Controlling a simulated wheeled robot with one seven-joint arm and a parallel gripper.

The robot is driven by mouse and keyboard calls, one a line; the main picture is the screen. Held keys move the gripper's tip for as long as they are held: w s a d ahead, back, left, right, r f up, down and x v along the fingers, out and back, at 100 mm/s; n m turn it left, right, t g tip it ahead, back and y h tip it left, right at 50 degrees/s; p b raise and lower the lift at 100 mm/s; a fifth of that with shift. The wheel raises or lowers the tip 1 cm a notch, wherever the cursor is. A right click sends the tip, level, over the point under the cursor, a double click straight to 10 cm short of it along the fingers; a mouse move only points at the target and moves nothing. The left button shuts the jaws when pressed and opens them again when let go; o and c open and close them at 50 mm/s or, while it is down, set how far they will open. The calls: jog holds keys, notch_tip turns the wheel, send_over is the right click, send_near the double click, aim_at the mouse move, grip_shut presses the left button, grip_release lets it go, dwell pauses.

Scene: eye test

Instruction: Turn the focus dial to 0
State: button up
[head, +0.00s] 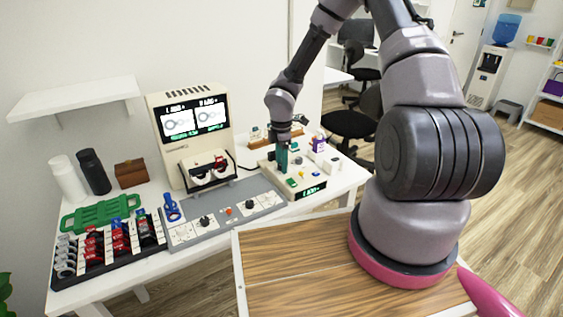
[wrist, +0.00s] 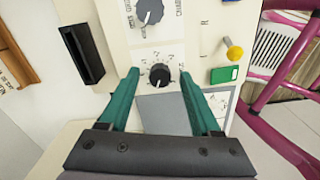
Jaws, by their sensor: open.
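A small black dial (wrist: 160,75) with a white pointer line sits on a cream panel in the wrist view, with tick marks around it. The line points toward the bottom of the picture; its label and numbers are too small to read. A larger dark grey dial (wrist: 150,12) is above it, partly cut off. I cannot tell for certain which one is the focus dial. My gripper (wrist: 160,70) is open, its green fingers on either side of the small dial, with gaps visible. In the head view my gripper (head: 283,170) is down at the cream device (head: 312,180).
A green button (wrist: 224,75) and a yellow-tipped lever (wrist: 234,52) are right of the dial. A black block (wrist: 82,55) is left. In the head view, a grey panel (head: 228,212) with dials and a twin-screen instrument (head: 165,115) stand left of my gripper.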

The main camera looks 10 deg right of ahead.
grip_shut()
jog(key=shift+m, duration=0.3)
jog(key=m, duration=1.1)
jog(key=shift+m, duration=0.4)
dwell(0.4)
grip_release()
